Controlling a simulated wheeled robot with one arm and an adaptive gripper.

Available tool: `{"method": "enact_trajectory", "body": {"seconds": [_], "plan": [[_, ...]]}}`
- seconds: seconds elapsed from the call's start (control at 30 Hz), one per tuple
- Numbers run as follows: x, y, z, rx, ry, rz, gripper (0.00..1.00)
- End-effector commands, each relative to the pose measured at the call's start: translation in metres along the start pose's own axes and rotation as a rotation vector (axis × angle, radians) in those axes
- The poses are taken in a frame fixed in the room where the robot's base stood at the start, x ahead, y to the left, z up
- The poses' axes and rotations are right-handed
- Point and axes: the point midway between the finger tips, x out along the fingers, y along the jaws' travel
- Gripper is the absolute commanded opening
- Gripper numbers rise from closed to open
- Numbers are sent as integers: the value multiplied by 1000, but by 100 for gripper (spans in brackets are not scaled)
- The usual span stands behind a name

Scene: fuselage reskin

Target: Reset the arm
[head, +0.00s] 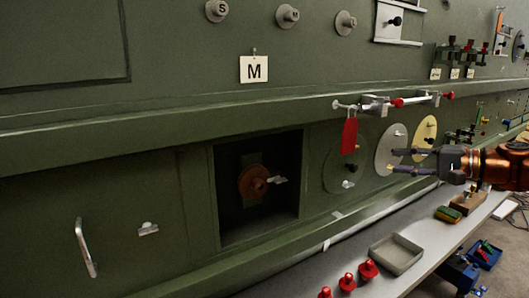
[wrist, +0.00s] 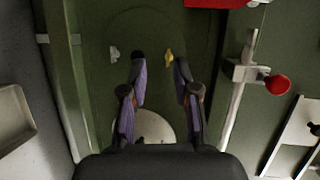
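My gripper (head: 394,161) reaches in from the right in the head view, on my copper-coloured arm. Its two fingers point left and stand apart, with nothing seen between the tips. It overlaps a pale round disc (head: 388,142) on the green fuselage wall; the exact gap to the wall is hard to tell. In the wrist view my gripper (wrist: 159,58) is also open, with the green wall ahead of it. A small yellow fitting (wrist: 169,56) shows by the right fingertip and a small grey fitting (wrist: 114,54) left of the left one.
A rail with red knobs (head: 410,100) and a hanging red tag (head: 349,136) jut from the wall above left of my gripper. An open recess (head: 230,165) is further left. Below, a ledge carries a grey tray (head: 396,254), red pieces (head: 368,269) and a yellow-green block (head: 447,214).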

Motion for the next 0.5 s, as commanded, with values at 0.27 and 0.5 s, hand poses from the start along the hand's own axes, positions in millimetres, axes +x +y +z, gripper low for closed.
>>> {"method": "enact_trajectory", "body": {"seconds": [0.27, 0.5], "plan": [[87, 14, 146, -127, -264, 271, 30], [104, 73, 259, -245, -427, 555, 30]]}}
